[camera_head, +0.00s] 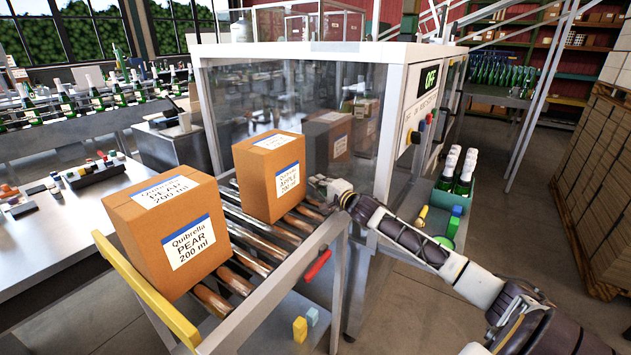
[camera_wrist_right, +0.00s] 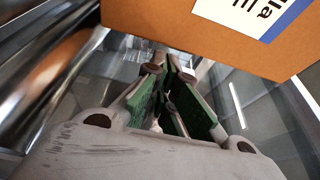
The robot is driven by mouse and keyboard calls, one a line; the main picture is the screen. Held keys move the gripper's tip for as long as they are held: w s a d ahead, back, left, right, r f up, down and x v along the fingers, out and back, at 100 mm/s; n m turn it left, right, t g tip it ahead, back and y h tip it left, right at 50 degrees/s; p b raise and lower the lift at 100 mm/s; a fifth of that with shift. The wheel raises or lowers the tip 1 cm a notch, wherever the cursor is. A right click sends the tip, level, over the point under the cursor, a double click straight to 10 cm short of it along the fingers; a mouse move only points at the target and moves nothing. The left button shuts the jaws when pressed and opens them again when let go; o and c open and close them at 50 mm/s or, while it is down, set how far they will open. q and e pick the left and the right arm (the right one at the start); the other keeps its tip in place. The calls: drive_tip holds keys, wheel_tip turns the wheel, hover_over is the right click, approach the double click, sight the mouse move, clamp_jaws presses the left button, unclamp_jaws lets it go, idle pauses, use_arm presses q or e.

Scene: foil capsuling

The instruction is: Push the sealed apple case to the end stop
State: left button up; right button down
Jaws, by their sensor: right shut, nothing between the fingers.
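The apple case (camera_head: 271,180) is a brown carton with a blue-and-white label. It stands upright on the roller conveyor (camera_head: 256,264), just outside the clear-walled machine. The larger pear case (camera_head: 175,233) stands nearer, at the conveyor's lower left, with a gap between the cases. A yellow bar (camera_head: 146,293) crosses the near end beside the pear case and looks like the end stop. My right gripper (camera_head: 318,184) is shut and empty, just right of the apple case; contact is unclear. Its fingers (camera_wrist_right: 170,85) show under a carton (camera_wrist_right: 195,35) in the wrist view. My left gripper is out of view.
The machine (camera_head: 400,100) stands behind the conveyor, with another carton visible through its clear wall. A red handle (camera_head: 318,264) is on the conveyor's right side. A green crate of bottles (camera_head: 458,190) stands right of the machine. A steel bench (camera_head: 65,232) is at left.

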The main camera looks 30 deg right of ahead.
drive_tip(key=shift+w, duration=0.75)
drive_tip(key=shift+a, duration=0.1)
